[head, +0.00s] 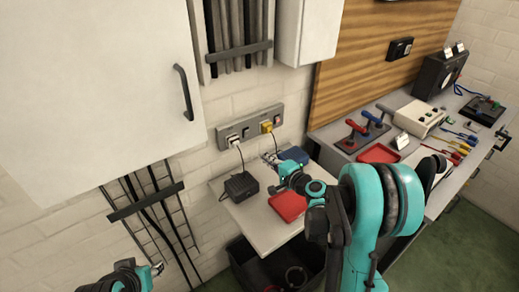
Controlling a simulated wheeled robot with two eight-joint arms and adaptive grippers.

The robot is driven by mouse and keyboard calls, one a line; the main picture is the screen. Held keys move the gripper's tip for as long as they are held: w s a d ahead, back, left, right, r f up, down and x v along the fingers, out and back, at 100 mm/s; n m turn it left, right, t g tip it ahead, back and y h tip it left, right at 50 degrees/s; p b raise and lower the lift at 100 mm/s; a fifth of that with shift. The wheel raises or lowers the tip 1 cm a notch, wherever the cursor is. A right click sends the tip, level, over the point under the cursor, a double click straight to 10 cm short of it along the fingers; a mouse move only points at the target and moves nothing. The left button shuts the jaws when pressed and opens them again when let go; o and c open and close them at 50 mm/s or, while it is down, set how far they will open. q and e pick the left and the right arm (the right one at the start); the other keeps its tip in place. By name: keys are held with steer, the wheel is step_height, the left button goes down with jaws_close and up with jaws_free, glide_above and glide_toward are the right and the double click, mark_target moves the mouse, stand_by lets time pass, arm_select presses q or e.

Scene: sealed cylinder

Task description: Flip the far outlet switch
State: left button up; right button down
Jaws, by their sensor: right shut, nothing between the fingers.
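A grey outlet strip (250,127) is mounted on the white brick wall above a small shelf. A white plug (233,140) sits at its left part and a yellow plug (266,127) at its right part. A dark switch (246,132) lies between the plugs, and a small red switch (277,119) is at the far right end. My right gripper (269,158) is shut and empty, below and in front of the strip's right half, apart from it. Part of my left arm (145,275) shows at the bottom left; its finger state is unclear.
A dark bin (250,268) stands below. A wall cabinet (95,90) hangs left. A workbench with a red tray (379,154) is right.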

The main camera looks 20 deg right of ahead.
steer(key=shift+s+d+f, duration=0.1)
steer(key=shift+s+d, duration=0.15)
steer(key=shift+s, duration=0.45)
steer(key=shift+s+d+f, duration=0.1)
steer(key=shift+s+d, duration=0.2)
steer(key=shift+s, duration=0.45)
steer(key=shift+s+d+f, duration=0.1)
steer(key=shift+s+d, duration=0.15)
steer(key=shift+s, duration=0.45)
steer(key=s+a+r+n+g+h, duration=0.1)
steer(key=s+a+r+n+g, duration=0.3)
steer(key=s+a+n, duration=0.55)
steer(key=s+d+f+n+g+h, duration=0.1)
steer(key=s+d+n+g+h, duration=0.1)
steer(key=s, duration=0.7)
steer(key=s+d+f+n+g+h, duration=0.1)
steer(key=s+d+n+g+h, duration=0.1)
steer(key=s, duration=0.6)
steer(key=shift+s+h, duration=0.3)
steer(key=shift+s, duration=0.05)
